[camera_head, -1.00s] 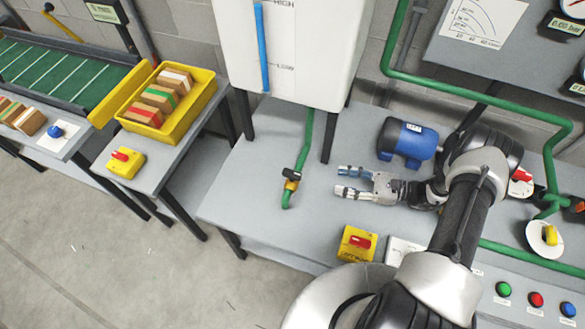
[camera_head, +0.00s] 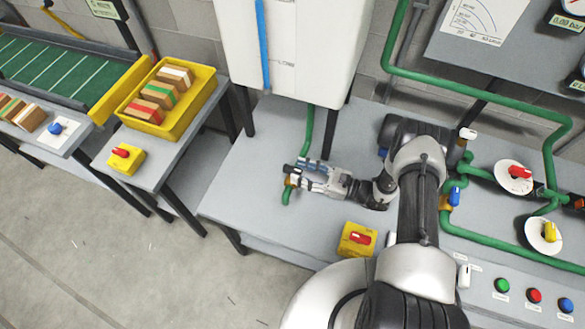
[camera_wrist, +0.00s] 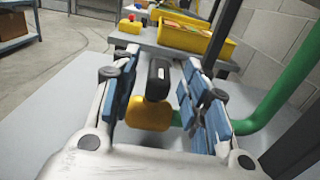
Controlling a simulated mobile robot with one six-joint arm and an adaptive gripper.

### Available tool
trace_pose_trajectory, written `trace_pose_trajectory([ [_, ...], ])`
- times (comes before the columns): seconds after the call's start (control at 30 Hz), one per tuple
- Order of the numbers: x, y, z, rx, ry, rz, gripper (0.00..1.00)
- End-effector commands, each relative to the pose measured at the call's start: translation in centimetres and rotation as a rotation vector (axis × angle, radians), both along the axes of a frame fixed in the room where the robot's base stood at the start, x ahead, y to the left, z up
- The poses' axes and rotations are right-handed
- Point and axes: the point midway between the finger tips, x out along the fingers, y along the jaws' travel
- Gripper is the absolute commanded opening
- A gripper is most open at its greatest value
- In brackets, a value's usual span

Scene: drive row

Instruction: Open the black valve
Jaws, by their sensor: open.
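The black valve handle (camera_wrist: 158,78) sits on a yellow-orange valve body (camera_wrist: 149,113) in the wrist view. It lies between the blue-padded fingers of my gripper (camera_wrist: 160,100), with a gap visible on each side. In the head view my gripper (camera_head: 297,176) is at the valve on the green pipe (camera_head: 307,135) below the white tank, and its fingers mostly hide the handle. A bit of the valve body (camera_head: 290,183) shows beside the fingers. My gripper is open. I cannot tell whether a finger touches the handle.
The white tank (camera_head: 290,50) stands on dark legs just behind the valve. A yellow box with a red switch (camera_head: 357,239) is on the grey table (camera_head: 240,185) nearer me. A yellow crate of blocks (camera_head: 180,120) stands on the left bench. The table's left part is clear.

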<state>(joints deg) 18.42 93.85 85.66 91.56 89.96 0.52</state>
Motion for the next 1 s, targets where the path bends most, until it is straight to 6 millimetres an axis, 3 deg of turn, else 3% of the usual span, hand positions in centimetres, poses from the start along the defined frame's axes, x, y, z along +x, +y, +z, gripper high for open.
trace_pose_trajectory([
  [0.23, 1.0, 2.9, 0.0, 0.000, -0.001, 0.002, 0.42],
  [0.6, 1.2, 3.3, 0.0, 0.000, -0.001, 0.000, 0.42],
  [1.0, 1.2, 3.3, 0.0, 0.000, -0.001, 0.000, 0.15],
])
